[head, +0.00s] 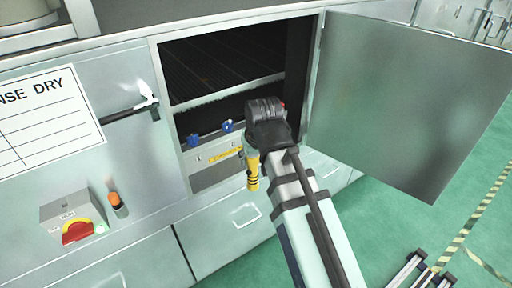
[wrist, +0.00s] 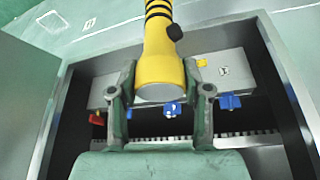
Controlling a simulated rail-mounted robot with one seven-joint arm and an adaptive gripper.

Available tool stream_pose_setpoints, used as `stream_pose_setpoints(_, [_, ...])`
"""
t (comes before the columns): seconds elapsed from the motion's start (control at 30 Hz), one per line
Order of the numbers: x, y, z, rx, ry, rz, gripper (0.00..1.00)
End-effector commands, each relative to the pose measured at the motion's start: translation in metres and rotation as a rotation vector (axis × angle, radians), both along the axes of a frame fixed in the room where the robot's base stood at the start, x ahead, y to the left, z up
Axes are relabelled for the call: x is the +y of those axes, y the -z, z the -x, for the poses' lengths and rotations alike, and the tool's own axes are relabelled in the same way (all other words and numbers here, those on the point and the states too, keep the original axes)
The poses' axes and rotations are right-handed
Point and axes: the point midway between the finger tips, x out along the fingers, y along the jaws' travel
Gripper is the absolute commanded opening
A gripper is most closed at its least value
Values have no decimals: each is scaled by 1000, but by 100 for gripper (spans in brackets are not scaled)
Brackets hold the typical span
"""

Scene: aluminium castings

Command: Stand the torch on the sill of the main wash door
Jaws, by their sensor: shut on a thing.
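The torch is yellow with black bands. In the head view the torch (head: 252,172) hangs below my gripper (head: 251,150), roughly upright, in front of the open doorway. In the wrist view the torch (wrist: 160,50) lies between the two fingers of my gripper (wrist: 158,82), which is shut on it. The main wash door (head: 400,105) stands swung open to the right. The sill (head: 216,176) is a metal ledge at the bottom of the opening; it shows behind the torch in the wrist view (wrist: 232,66). I cannot tell whether the torch touches it.
Blue knobs (head: 193,140) and a yellow part (head: 222,154) sit at the sill, left of my gripper. A dark chamber with a rack lies behind.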

Motion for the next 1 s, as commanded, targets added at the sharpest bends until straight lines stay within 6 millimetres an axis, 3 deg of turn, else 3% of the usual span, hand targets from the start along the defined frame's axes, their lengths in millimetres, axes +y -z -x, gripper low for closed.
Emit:
stream_pose_setpoints(0.53, [41,-4,-119,1,0,0,0])
stream_pose_setpoints(1.0, [54,-2,-157,-1,0,0,0])
